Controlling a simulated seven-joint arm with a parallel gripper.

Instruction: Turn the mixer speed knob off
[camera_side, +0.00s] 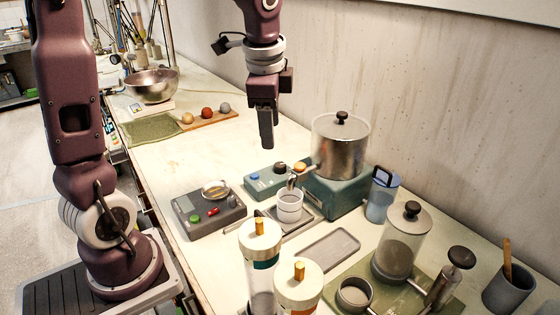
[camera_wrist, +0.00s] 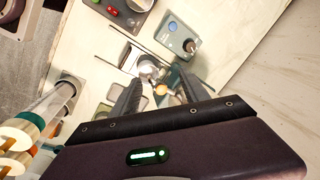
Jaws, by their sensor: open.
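A teal control box (camera_side: 268,181) with a blue button and a dark round knob (camera_side: 281,167) sits mid-table, left of the steel pot. I take this dark knob as the mixer speed knob, though no label is readable. In the wrist view the box (camera_wrist: 176,37) is beyond my fingers, with its knob (camera_wrist: 190,46) at its lower right corner. The knob's setting is too small to read. My gripper (camera_side: 266,143) is above and a little left of the knob in the side view, apart from it. It is open and empty, and also shows in the wrist view (camera_wrist: 160,88).
A white cup (camera_side: 289,206) stands in front. A dark scale (camera_side: 208,214) is left. Clear jars crowd the front right.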

